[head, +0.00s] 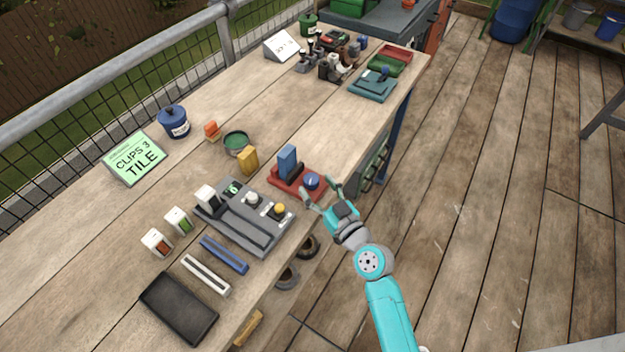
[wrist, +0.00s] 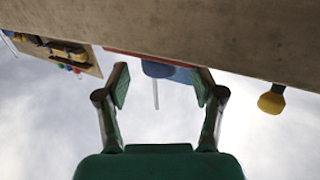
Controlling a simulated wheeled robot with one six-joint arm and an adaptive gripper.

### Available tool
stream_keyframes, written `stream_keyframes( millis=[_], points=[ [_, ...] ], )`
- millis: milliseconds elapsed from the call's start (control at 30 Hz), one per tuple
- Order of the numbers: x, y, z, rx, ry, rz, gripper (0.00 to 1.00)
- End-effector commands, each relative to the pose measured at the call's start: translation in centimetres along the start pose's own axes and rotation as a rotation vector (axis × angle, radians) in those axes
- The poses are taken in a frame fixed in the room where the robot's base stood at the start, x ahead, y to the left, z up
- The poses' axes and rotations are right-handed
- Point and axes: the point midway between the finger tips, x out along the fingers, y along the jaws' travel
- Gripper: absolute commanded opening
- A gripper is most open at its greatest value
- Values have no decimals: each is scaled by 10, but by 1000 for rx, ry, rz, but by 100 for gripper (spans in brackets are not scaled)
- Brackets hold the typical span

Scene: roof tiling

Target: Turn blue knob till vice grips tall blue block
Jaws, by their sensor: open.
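The red vice (head: 285,187) sits near the bench's front edge in the head view. A tall blue block (head: 287,160) stands upright on it. The round blue knob (head: 312,181) is at the vice's right end, towards the bench edge. My gripper (head: 319,192) is open at the bench edge, with its fingers apart near the knob. In the wrist view my gripper (wrist: 162,87) is open and empty. The blue knob (wrist: 157,69) shows between and beyond the fingers, with a pale line below it. I cannot tell whether the block touches both vice jaws.
A grey tray device (head: 245,228) with a yellow-topped knob stands left of the vice. A yellow block (head: 248,160) and a green round tin (head: 236,141) are behind. A teal device (head: 373,86) is further along the bench. The deck to the right is open.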

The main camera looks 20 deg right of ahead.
Motion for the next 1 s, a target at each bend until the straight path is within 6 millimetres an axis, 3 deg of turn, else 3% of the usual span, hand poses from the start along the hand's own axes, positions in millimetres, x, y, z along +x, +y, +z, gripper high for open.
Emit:
stream_keyframes(
  millis=[200, 433, 633, 1000],
  points=[
    [-43, 0, 1, 2, -2, 3, 68],
    [-76, 1, 1, 2, -2, 3, 68],
    [-87, 0, 0, 0, 0, 2, 68],
    [-89, 0, 1, 1, -2, 2, 67]
  ],
)
